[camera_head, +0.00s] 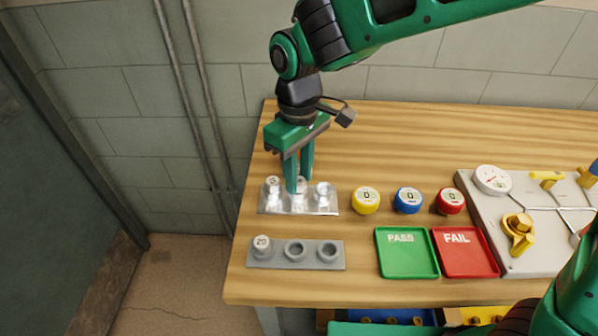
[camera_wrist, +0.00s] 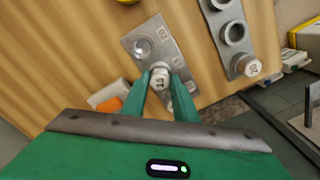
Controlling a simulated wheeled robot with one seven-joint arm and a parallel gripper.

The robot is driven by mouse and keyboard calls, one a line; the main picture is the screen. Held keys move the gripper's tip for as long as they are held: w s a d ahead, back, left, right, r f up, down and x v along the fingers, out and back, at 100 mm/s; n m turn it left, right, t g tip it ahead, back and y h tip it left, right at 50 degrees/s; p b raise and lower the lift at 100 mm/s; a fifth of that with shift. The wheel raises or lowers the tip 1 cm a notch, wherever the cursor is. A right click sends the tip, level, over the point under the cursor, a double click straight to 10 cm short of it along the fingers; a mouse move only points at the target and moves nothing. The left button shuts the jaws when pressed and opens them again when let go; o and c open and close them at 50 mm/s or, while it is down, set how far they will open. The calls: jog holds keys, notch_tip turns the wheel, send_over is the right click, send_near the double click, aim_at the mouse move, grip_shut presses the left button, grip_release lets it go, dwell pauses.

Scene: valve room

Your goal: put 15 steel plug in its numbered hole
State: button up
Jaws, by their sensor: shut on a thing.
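My gripper (camera_head: 298,190) points down over the middle place of the shiny steel plate (camera_head: 330,210). It is shut on a steel plug (camera_wrist: 160,78), which stands between the fingertips in the wrist view; its number is too small to read surely. I cannot tell whether this plug is fully seated. Another steel plug (camera_head: 273,186) stands upright at the left end of the shiny plate. The plate's right-hand place (camera_head: 323,191) shows as an empty round hole (camera_wrist: 142,47) in the wrist view.
A grey plate (camera_head: 332,262) in front holds plug 20 (camera_head: 262,244) at its left and two empty holes. Yellow (camera_head: 366,199), blue (camera_head: 408,199) and red (camera_head: 450,200) round pieces, green PASS tray (camera_head: 402,272), red FAIL tray (camera_head: 466,272) and a valve panel (camera_head: 545,262) stand right.

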jog(key=shift+f, duration=0.1)
jog(key=o, duration=1.2)
jog(key=shift+r, duration=4.05)
